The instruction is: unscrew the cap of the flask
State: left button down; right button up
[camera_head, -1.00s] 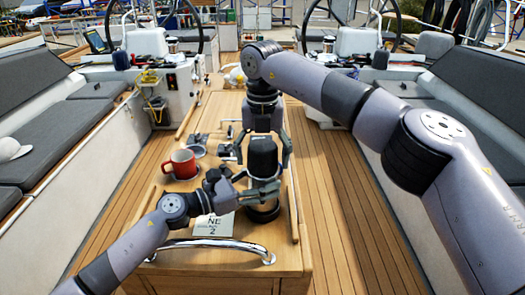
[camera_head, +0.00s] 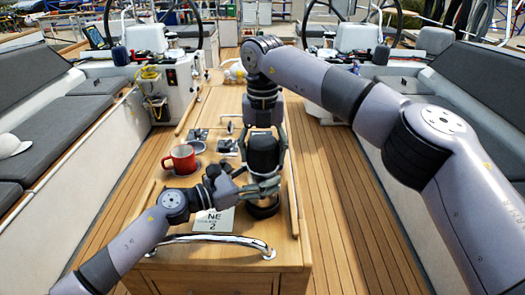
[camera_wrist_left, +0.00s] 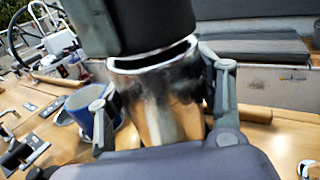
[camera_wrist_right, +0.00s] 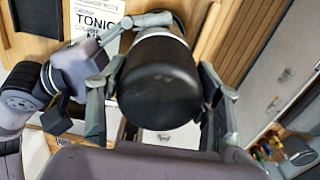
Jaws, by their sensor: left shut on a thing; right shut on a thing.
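The flask stands on the wooden cockpit table, with a black cap (camera_head: 263,153) on top and a silver body (camera_wrist_left: 160,100) below it. My right gripper (camera_head: 265,147) comes down from above and is shut around the cap. The cap (camera_wrist_right: 160,85) sits between its two fingers in the right wrist view. My left gripper (camera_head: 262,187) is shut around the body, below the cap, from the left. In the left wrist view a dark gap shows between the cap and the silver rim. The cap looks slightly tilted to the body there.
A red mug (camera_head: 181,158) stands on the table (camera_head: 230,257) left of the flask. A white printed card (camera_head: 214,221) lies near the front, by a chrome rail (camera_head: 215,239). Grey latches (camera_head: 228,146) are behind. Cushioned benches (camera_head: 68,125) line both sides.

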aim_at(263, 140)
jog(key=n, duration=1.2)
jog(key=shift+r, duration=0.2)
jog(key=shift+r, duration=0.95)
jog(key=shift+r, duration=0.1)
jog(key=shift+r, duration=1.9)
pick_arm(q)
jog(key=shift+c, duration=1.9)
grip_release()
